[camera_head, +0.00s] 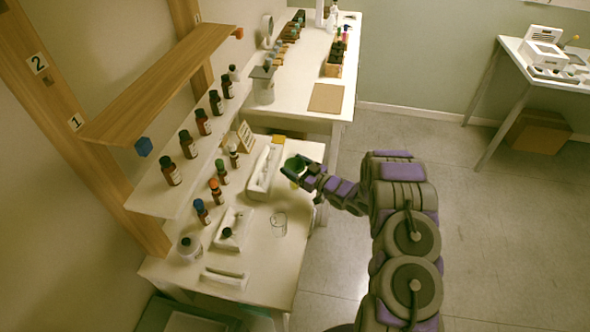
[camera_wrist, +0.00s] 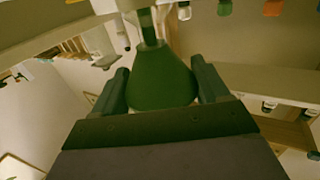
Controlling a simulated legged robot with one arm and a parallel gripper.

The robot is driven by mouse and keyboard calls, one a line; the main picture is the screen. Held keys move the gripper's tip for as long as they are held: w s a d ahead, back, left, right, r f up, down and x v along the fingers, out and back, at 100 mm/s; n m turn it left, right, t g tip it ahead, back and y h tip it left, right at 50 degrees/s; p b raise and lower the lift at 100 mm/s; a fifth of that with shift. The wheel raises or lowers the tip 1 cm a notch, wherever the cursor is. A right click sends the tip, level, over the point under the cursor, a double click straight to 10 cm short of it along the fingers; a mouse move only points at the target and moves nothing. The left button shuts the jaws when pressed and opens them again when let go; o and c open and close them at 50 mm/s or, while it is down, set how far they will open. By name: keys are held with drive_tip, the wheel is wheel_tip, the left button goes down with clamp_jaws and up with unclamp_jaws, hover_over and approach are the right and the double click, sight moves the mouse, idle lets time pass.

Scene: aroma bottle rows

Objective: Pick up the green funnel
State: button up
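The green funnel (camera_wrist: 160,78) fills the middle of the wrist view, its wide end near my palm and its narrow spout pointing away. My gripper (camera_wrist: 163,84) has one dark finger on each side of the wide end, both appearing to touch it. In the head view the funnel (camera_head: 293,164) shows as a small green shape at the tip of my gripper (camera_head: 297,172), by the right edge of the near white table (camera_head: 255,255). My fingers partly hide it there, and its height above the table is hard to tell.
A white tray (camera_head: 252,188) lies just left of my gripper. A clear glass beaker (camera_head: 279,225) stands nearer. Several brown bottles (camera_head: 203,122) line the white shelf at left. A far table (camera_head: 302,92) holds more bottles. Open floor (camera_head: 500,220) lies to the right.

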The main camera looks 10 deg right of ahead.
drive_tip(key=shift+a, duration=0.25)
drive_tip(key=c, duration=0.5)
drive_tip(key=shift+d+r, duration=0.1)
